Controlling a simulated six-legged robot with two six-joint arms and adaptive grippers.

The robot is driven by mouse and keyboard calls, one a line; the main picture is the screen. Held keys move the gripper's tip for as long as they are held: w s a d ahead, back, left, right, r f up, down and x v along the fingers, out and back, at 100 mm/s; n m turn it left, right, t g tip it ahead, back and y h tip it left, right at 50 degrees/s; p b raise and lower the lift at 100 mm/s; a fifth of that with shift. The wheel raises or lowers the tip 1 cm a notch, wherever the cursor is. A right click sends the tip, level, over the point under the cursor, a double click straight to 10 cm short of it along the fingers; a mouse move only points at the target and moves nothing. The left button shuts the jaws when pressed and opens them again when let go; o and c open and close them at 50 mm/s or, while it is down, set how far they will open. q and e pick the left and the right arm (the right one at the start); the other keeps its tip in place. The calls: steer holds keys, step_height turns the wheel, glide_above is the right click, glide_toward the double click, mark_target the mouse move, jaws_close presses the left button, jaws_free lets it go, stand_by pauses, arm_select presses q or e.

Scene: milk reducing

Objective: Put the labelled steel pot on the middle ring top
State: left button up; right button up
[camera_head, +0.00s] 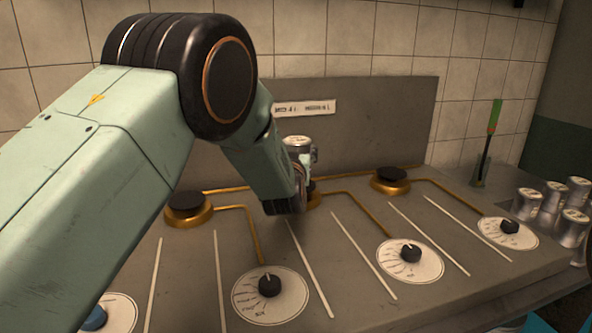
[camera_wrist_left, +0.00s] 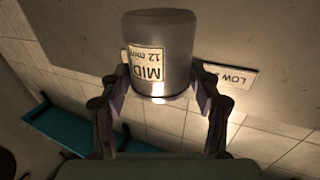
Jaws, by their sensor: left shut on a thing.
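The labelled steel pot (camera_head: 298,143) shows small behind my left wrist. In the left wrist view it is a grey metal cylinder (camera_wrist_left: 178,40) with a white label reading "MID" and "12". My left gripper (camera_head: 303,165) is shut on the pot, with one finger on each side of it in the wrist view. The pot is at the middle ring top (camera_head: 313,196), which shows only as a brass edge beside my wrist. Whether the pot's base touches the ring is hidden.
A left ring (camera_head: 187,207) and a right ring (camera_head: 391,181) are bare. Dials (camera_head: 269,285) line the front of the sloping hob. Several steel pots (camera_head: 574,228) stand at the right. A green-handled tool (camera_head: 494,117) stands upright behind them. A sign (camera_head: 304,107) is on the back panel.

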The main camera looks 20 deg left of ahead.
arm_select(q)
steer(key=f, duration=0.1)
steer(key=w+f, duration=0.2)
steer(key=shift+d, duration=0.25)
steer(key=shift+s+f+b, duration=0.45)
steer(key=shift+s+f, duration=0.15)
steer(key=shift+f, duration=0.1)
steer(key=shift+s+a+r, duration=0.1)
steer(key=shift+s+a, duration=0.05)
steer(key=shift+s, duration=0.15)
steer(key=o, duration=1)
steer(key=shift+w+f, duration=0.5)
steer(key=shift+w, duration=0.1)
steer(key=shift+c, duration=0.2)
steer(key=shift+o, duration=2)
steer(key=shift+s+r, duration=0.4)
steer(key=shift+s, duration=0.1)
steer(key=shift+w+f, duration=0.35)
steer(key=p+v, duration=0.2)
steer(key=v, duration=1)
steer(key=shift+r, duration=0.25)
arm_select(e)
steer(key=shift+w+d+r, duration=0.1)
steer(key=shift+w+r, duration=0.1)
steer(key=shift+r, duration=0.2)
